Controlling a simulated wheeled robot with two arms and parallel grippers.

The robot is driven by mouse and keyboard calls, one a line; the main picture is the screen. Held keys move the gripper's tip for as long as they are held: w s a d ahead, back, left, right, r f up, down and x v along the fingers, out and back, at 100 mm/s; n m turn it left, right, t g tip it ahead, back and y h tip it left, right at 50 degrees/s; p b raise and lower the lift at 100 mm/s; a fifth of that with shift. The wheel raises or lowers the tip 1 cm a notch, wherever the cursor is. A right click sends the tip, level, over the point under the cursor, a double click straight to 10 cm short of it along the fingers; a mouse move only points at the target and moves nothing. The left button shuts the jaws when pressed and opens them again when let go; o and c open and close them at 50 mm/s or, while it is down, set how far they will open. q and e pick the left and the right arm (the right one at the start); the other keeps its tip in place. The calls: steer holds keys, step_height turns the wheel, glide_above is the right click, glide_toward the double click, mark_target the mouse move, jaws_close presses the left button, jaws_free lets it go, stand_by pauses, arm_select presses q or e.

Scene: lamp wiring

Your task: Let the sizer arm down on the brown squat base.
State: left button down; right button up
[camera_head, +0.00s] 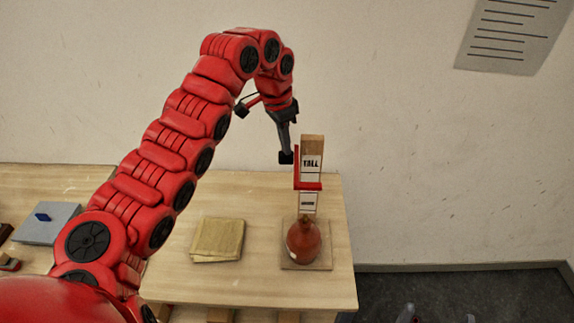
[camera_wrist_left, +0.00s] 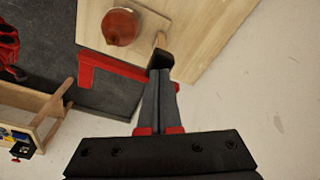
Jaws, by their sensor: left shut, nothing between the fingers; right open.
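The sizer stands near the table's right end: an upright wooden post with a white scale marked TALL (camera_head: 312,163) and a red sizer arm (camera_head: 308,186) across it. The red arm also shows in the left wrist view (camera_wrist_left: 105,62). The brown squat base (camera_head: 302,243) sits on a square board at the foot of the post; the red arm is above it with a gap between. It also shows in the left wrist view (camera_wrist_left: 119,27). My left gripper (camera_head: 286,157) is shut and empty, just left of the post and above the red arm. My right gripper (camera_head: 439,317) is open at the bottom edge, mostly out of view.
A stack of flat tan squares (camera_head: 218,239) lies left of the sizer. A grey plate with a blue piece (camera_head: 43,217) lies at the far left. A printed sheet (camera_head: 511,34) hangs on the wall. The table ends just right of the sizer, with dark floor beyond.

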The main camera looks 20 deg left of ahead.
arm_select(q)
step_height(320, 180, down, 11)
steer(key=b, duration=0.9)
steer(key=shift+r, duration=0.2)
stand_by(1.3)
stand_by(0.4)
step_height(320, 180, up, 16)
steer(key=p, duration=1.2)
steer(key=shift+f, duration=0.1)
